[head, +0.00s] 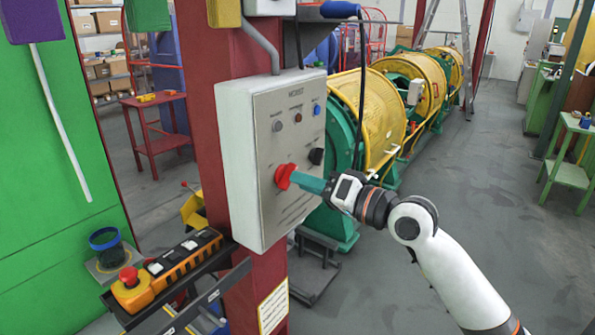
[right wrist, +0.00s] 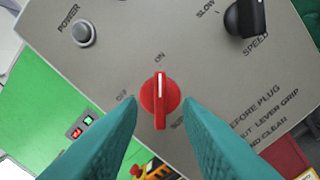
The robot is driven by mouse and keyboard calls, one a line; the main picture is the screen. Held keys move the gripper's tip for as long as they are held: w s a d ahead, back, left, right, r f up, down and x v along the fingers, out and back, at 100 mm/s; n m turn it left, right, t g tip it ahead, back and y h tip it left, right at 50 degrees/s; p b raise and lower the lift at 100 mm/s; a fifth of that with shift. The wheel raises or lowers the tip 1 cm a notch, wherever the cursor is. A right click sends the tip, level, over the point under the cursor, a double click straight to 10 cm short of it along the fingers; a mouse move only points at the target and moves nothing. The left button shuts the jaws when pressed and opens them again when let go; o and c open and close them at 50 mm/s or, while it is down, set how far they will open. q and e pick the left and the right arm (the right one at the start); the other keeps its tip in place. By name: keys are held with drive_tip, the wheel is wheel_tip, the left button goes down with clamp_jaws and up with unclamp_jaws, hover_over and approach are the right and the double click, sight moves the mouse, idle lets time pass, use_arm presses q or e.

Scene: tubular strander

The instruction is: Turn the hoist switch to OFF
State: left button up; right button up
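The hoist switch (head: 284,176) is a red rotary knob on the grey HOIST control box (head: 262,215), which is fixed to a dark red post. In the right wrist view the knob (right wrist: 160,101) sits near the middle, its white line pointing at the ON label (right wrist: 160,58). The OFF label (right wrist: 121,97) is to its left. My right gripper (head: 300,181) is at the knob in the head view. Its teal fingers (right wrist: 160,112) are open, one on each side of the knob, with small gaps showing. My left gripper is not in view.
A black speed knob (head: 316,156) sits right of the switch, also in the right wrist view (right wrist: 245,17). A power button (right wrist: 84,34) is above left. An orange pendant (head: 170,270) with a red button lies on a rack below left. The yellow-green strander (head: 385,105) stands behind.

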sight(287, 176)
drive_tip(key=shift+x, duration=1.3)
clamp_jaws()
drive_tip(key=shift+n+b, duration=4.2)
drive_tip(key=shift+n, duration=4.7)
